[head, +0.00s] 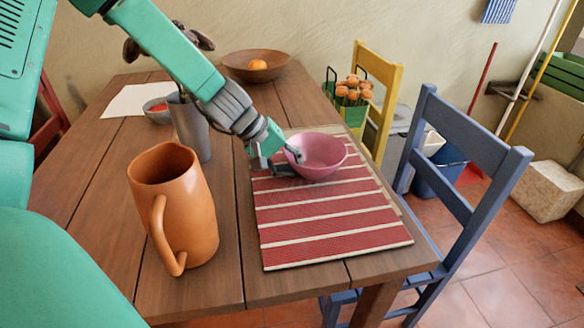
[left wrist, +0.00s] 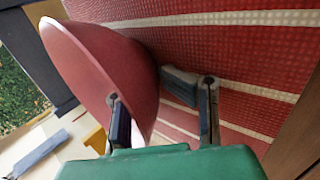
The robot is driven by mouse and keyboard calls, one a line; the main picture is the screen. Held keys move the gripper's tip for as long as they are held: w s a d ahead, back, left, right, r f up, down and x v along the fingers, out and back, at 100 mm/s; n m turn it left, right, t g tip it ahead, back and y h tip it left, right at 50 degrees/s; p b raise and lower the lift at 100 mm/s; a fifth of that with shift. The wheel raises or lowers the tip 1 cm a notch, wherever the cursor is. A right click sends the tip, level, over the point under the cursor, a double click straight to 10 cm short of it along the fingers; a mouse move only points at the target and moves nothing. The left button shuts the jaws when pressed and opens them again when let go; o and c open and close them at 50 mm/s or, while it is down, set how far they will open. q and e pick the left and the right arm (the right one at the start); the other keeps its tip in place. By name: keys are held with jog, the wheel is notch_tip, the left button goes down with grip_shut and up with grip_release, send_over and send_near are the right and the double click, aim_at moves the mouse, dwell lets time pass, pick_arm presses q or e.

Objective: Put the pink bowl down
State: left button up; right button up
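The pink bowl (head: 322,158) stands upright on the red-and-white striped placemat (head: 325,220), near its far end, and seems to rest on it. My left gripper (head: 284,163) is at the bowl's left rim, one finger inside the rim and one outside. In the left wrist view the fingers (left wrist: 152,95) are spread, with the wall of the bowl (left wrist: 85,55) between them. A gap shows between the outer finger and the bowl. The bowl's underside is mostly hidden. My right gripper is not in view.
An orange jug (head: 185,215) and a grey cup (head: 189,130) stand left of the placemat on the wooden table (head: 110,185). A blue chair (head: 470,135) stands right. The placemat's front is clear.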

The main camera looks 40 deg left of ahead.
pick_arm(q)
jog(key=shift+d+r, duration=0.2)
jog(key=shift+d, duration=0.75)
jog(key=shift+d+r, duration=0.1)
jog(key=shift+r, duration=0.05)
jog(key=shift+a+r, duration=0.2)
jog(key=shift+a, duration=0.1)
jog(key=a+r, duration=0.1)
jog(key=s+a+r+p, duration=0.1)
jog(key=a+r+p, duration=0.1)
jog(key=shift+s+a+r, duration=0.15)
jog(key=shift+s+r, duration=0.05)
jog(key=shift+s, duration=0.1)
jog(key=p+v, duration=0.2)
jog(key=v, duration=0.5)
jog(key=shift+s+p, duration=0.2)
jog(key=shift+p, duration=0.2)
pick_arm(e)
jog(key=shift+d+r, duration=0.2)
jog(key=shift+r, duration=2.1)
